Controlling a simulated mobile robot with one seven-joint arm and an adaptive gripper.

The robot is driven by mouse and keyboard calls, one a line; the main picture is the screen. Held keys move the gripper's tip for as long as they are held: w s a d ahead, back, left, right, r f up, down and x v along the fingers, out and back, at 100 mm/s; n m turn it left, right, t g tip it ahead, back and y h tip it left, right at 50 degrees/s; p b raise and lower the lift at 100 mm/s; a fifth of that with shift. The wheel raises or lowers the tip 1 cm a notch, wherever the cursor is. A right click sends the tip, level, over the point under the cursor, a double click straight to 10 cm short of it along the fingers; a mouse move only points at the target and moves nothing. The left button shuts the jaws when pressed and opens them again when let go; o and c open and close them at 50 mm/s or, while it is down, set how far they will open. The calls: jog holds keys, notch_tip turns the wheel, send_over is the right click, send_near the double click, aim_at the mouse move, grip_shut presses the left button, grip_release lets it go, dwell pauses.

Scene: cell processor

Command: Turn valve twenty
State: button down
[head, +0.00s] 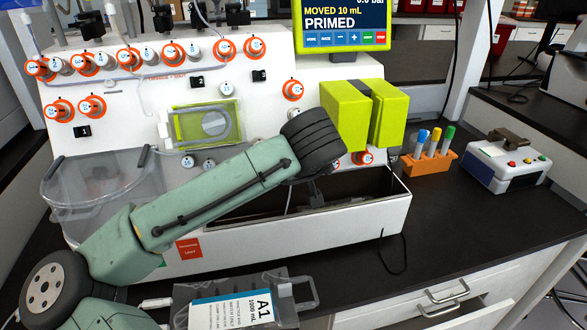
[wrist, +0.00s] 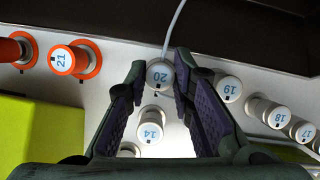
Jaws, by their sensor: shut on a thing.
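Valve twenty is a white round knob marked 20 (wrist: 159,76), seen in the wrist view between the fingertips of my gripper (wrist: 160,70). The two purple-padded fingers are shut on it, one on each side. A small dark mark shows on its face. In the head view my gripper (head: 315,190) is small and dark below the wrist, against the machine's lower front. My arm and wrist hide valve twenty there.
White knob 14 (wrist: 151,123) sits between the finger bases, and knob 19 (wrist: 229,88) is close right of my gripper. Orange knob 21 (wrist: 66,60) is to the left. In the head view an orange tube rack (head: 428,162) stands right of the machine.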

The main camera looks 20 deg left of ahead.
jog(key=shift+f+m, duration=0.1)
jog(key=shift+m, duration=0.2)
jog(key=shift+w+d+m+g+y+b, duration=0.15)
jog(key=shift+m+y, duration=0.95)
jog(key=shift+m, duration=1.25)
jog(key=shift+s+m+g+y+b, duration=0.1)
jog(key=shift+m+g+y+b, duration=0.15)
jog(key=shift+m+y, duration=1.45)
jog(key=shift+w+d+m+g+y+b, duration=0.15)
jog(key=shift+m+y, duration=0.35)
jog(key=shift+m, duration=2.45)
jog(key=shift+s, duration=0.1)
jog(key=c, duration=1.4)
grip_release()
